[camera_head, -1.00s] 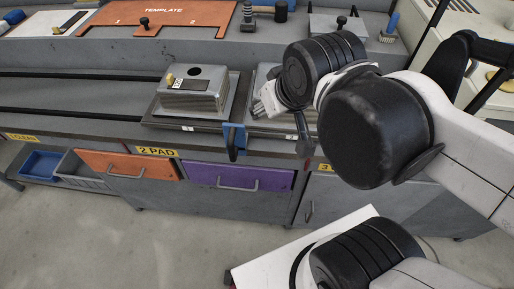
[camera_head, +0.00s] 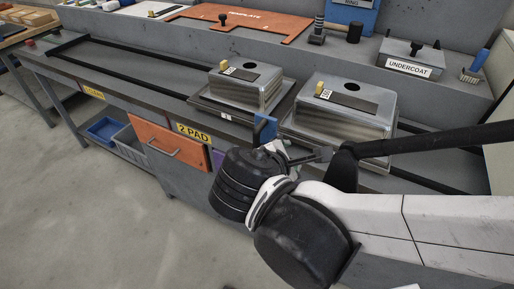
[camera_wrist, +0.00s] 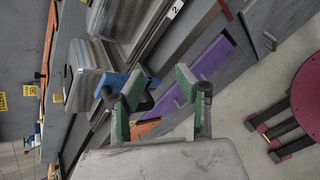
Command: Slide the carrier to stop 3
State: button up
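The carrier is a flat dark tray on the rails. In the head view two steel sinks stand on trays, a left sink (camera_head: 245,86) and a right sink (camera_head: 345,108); I cannot tell whether the trays are joined. A blue bracket (camera_head: 264,129) stands at the front between them, and it shows in the wrist view (camera_wrist: 133,86) with a black handle (camera_wrist: 146,101). My gripper (camera_head: 284,152) is at the front of the bracket. In the wrist view its green-padded fingers (camera_wrist: 160,80) are apart, with the handle close to the left finger; contact is unclear. The stop 3 label is hidden.
Two dark rails (camera_head: 120,68) run along the bench, clear to the left. An undercoat box (camera_head: 411,60) and brush (camera_head: 474,66) stand on the back shelf.

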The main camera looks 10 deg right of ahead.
aim_at(255, 139)
jog(key=s+a+f+n+t+h+b, duration=0.1)
jog(key=s+a+n+t+b, duration=0.1)
jog(key=a+n+t+b, duration=0.3)
jog(key=s+a+n+t+b, duration=0.2)
jog(key=s+a+n, duration=0.1)
jog(key=a+n, duration=0.35)
jog(key=shift+r+b+x, duration=0.15)
jog(key=shift+b+x, duration=0.55)
jog(key=shift+x, duration=2.8)
jog(key=shift+r+b+x, duration=0.2)
jog(key=shift+b+x, duration=0.45)
jog(key=shift+x, duration=2.9)
jog(key=shift+c, duration=0.2)
grip_shut()
jog(key=shift+r, duration=0.1)
